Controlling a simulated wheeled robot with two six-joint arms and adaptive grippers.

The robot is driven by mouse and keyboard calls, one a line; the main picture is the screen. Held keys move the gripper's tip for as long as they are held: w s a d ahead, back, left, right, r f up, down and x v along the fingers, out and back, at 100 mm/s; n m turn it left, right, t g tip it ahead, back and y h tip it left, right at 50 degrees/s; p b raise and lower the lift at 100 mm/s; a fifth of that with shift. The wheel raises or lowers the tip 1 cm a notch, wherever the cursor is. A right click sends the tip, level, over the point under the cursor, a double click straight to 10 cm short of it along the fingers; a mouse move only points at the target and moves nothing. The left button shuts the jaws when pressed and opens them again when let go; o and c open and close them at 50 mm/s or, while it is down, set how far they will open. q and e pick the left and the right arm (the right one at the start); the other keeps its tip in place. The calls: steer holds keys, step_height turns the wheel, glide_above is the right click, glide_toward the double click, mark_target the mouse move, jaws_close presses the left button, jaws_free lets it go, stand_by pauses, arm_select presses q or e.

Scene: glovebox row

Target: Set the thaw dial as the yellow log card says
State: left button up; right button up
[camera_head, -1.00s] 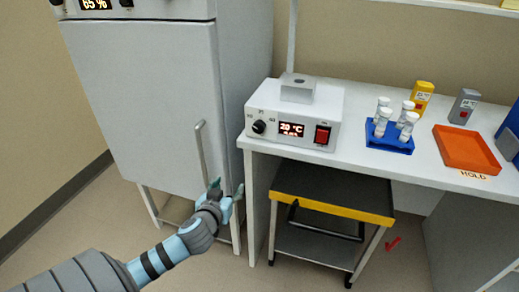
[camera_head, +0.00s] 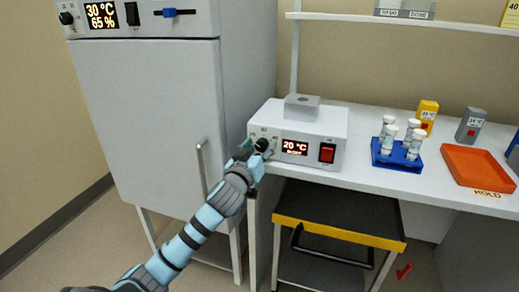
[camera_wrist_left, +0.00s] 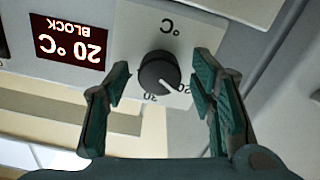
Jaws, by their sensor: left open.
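The thaw dial (camera_head: 262,144) is a black knob on the front of the white block unit (camera_head: 340,124). The unit's lit display (camera_head: 294,148) reads 20 °C, and upside down in the left wrist view it reads 20 °C BLOCK (camera_wrist_left: 70,42). In that view the dial (camera_wrist_left: 157,74) sits between the two green fingers of my left gripper (camera_wrist_left: 162,84), which is open with gaps visible on both sides. In the head view my left gripper (camera_head: 251,151) is at the dial.
A red switch (camera_head: 327,153) is right of the display. A blue rack (camera_head: 398,160) with several white-capped vials, a yellow and a grey block, and an orange tray (camera_head: 477,166) stand further right. A cabinet (camera_head: 140,110) showing 30 °C 65 % is on the left.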

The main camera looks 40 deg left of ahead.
steer(key=shift+a, duration=0.15)
arm_select(q)
steer(key=c, duration=1.2)
steer(key=shift+o, duration=0.3)
arm_select(e)
steer(key=shift+w+a, duration=0.1)
steer(key=shift+a, duration=0.3)
steer(key=shift+r, duration=0.15)
